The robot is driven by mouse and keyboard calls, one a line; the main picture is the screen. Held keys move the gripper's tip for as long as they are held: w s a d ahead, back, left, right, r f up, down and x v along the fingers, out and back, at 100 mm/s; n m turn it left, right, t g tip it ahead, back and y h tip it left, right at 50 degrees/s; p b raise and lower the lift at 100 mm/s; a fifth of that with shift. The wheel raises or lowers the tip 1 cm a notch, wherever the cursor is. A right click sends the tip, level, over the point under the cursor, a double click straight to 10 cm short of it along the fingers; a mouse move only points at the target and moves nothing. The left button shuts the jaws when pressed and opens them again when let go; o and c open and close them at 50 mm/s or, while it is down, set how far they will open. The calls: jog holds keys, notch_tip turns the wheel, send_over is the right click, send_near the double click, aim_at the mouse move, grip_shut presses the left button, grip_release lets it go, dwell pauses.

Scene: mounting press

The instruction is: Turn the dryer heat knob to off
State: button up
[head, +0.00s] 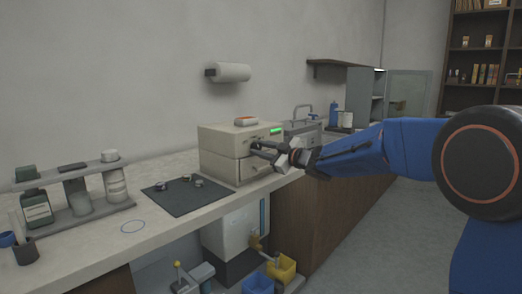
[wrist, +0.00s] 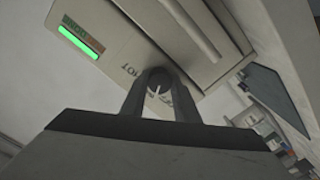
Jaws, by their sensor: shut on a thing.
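The dryer (head: 228,140) is a beige box on the counter with a green lit strip (head: 278,130) on its front; the strip also shows in the wrist view (wrist: 80,42). The heat knob (wrist: 157,82) is a round dark knob with a pale pointer line, on the dryer front beside the lettering "HOT". My gripper (wrist: 158,90) has its two dark fingers on either side of the knob and is shut on it. In the head view my gripper (head: 268,152) is at the dryer's upper front and hides the knob.
A drawer unit (head: 262,168) is under the dryer. A dark mat (head: 185,204) with small metal pieces lies to the left, near a bottle rack (head: 82,216).

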jog(key=n, duration=0.6)
jog(key=shift+n, duration=0.3)
dwell(0.4)
jog(key=o, duration=1.1)
jog(key=shift+s+d, duration=0.1)
jog(key=v, duration=1.7)
jog(key=shift+s+d, duration=0.1)
